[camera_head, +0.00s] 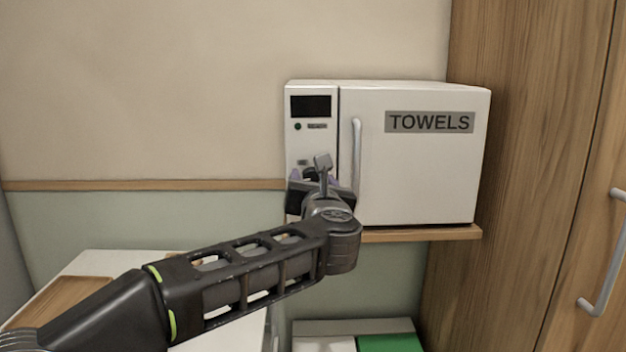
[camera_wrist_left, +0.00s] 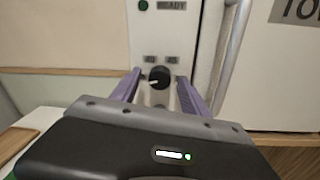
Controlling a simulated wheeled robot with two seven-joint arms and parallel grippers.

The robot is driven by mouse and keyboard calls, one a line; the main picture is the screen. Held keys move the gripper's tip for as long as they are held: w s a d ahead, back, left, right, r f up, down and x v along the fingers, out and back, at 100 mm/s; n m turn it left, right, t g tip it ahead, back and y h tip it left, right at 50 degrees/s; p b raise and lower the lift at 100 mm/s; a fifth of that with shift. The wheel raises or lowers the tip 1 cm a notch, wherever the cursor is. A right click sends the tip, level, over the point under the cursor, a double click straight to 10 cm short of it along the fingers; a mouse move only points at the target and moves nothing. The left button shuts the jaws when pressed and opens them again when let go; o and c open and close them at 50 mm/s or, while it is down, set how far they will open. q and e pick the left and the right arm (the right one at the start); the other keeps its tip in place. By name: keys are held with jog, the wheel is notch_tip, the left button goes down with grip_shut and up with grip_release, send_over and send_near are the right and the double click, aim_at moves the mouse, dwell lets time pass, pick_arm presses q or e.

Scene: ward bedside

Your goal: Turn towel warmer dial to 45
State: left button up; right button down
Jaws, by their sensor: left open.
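The white towel warmer (camera_head: 425,165) stands on a wooden wall shelf, with a "TOWELS" label on its closed door. Its control panel on the left has a dark display (camera_head: 310,106) and a green light by the word "READY". The black dial (camera_wrist_left: 159,77) shows in the left wrist view, with a pale pointer mark toward the left and small labels above it, too blurred to read. My left gripper (camera_wrist_left: 158,88) is open, its purple fingers on either side of the dial; I cannot tell whether they touch it. In the head view my gripper mostly hides the dial. My right gripper is not in view.
The vertical door handle (camera_head: 356,160) is close to the right of my left gripper. A wooden cabinet (camera_head: 530,180) stands at the right. A white surface with a wooden tray (camera_head: 62,297) is at lower left. A green and white box top (camera_head: 388,343) is below the shelf.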

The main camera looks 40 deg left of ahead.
pick_arm(q)
jog(key=shift+c, duration=0.3)
grip_shut()
